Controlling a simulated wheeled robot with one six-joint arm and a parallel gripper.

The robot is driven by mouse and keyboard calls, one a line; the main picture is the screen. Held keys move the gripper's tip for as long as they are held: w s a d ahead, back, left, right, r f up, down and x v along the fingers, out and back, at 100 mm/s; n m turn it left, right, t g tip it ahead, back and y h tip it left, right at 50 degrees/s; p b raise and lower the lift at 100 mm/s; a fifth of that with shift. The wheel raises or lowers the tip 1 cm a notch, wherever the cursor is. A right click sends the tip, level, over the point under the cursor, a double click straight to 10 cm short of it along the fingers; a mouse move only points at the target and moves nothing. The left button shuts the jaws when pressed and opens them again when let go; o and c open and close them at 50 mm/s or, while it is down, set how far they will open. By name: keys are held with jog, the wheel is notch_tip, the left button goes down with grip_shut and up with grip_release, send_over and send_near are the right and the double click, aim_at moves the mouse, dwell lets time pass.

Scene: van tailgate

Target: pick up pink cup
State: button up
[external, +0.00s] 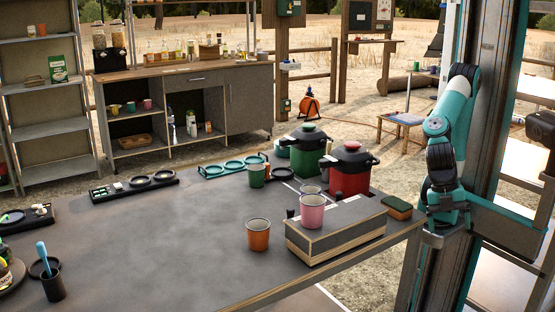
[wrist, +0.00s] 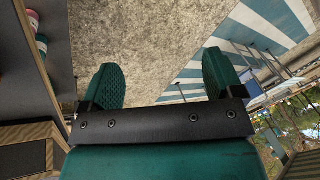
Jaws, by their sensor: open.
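The pink cup (external: 312,213) stands upright on a low grey-topped box with wooden sides (external: 337,228), near the right end of the tailgate table. My arm is folded at the right post, well to the right of the pink cup. My gripper (wrist: 163,80) is open and empty in the wrist view, its two green fingers wide apart over bare ground. I cannot make out the pink cup for certain in the wrist view.
A green pot (external: 307,152) and a red pot (external: 349,172) stand behind the box. A green cup (external: 256,175) is left of them. A sponge (external: 397,207) lies right of the box. A dark holder (external: 53,285) stands far left. The table's middle is clear.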

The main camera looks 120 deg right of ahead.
jog(key=shift+o, duration=0.4)
jog(key=w+d+r+m+h+p, duration=0.2)
jog(key=w+d+r+m+p, duration=0.4)
jog(key=w+r+p, duration=0.4)
jog(key=w+d+r+m+h+p, duration=0.2)
jog(key=w+d+r+m+p, duration=0.1)
jog(key=w+r+m+p, duration=0.75)
jog(key=w+d+r+m+h+p, duration=0.2)
jog(key=w+d+r+m+p, duration=0.4)
jog(key=w+p, duration=0.5)
send_over(313, 203)
jog(key=w+a, duration=0.2)
notch_tip(313, 203, down, 11)
jog(key=shift+s+d+f+p, duration=0.1)
jog(key=shift+f+p, duration=0.55)
jog(key=shift+f, duration=0.8)
jog(key=shift+s+f+p, duration=0.1)
jog(key=shift+f+p, duration=0.5)
jog(key=shift+f, duration=0.85)
jog(key=shift+c, duration=0.4)
